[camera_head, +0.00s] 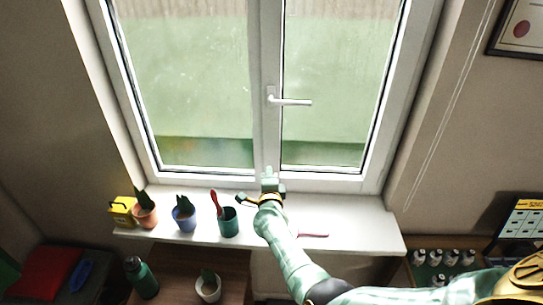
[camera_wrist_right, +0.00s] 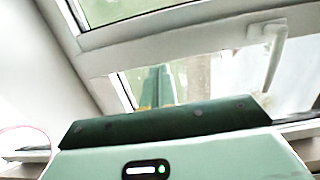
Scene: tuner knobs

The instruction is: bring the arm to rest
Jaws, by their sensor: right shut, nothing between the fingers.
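My right arm (camera_head: 290,255) reaches in from the lower right and stretches over the white window sill (camera_head: 355,228). My right gripper (camera_head: 269,178) is at the arm's far end, in front of the lower window frame and below the handle. In the right wrist view its green fingers (camera_wrist_right: 158,85) are together, with nothing between them, and point toward the window. My left gripper is not in view.
The window (camera_head: 200,90) is closed, its white handle (camera_head: 290,101) level; the handle also shows in the wrist view (camera_wrist_right: 276,52). Left of my arm stand a teal cup (camera_head: 229,226), a blue pot (camera_head: 184,218), a terracotta pot (camera_head: 145,215) and a yellow box (camera_head: 121,211).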

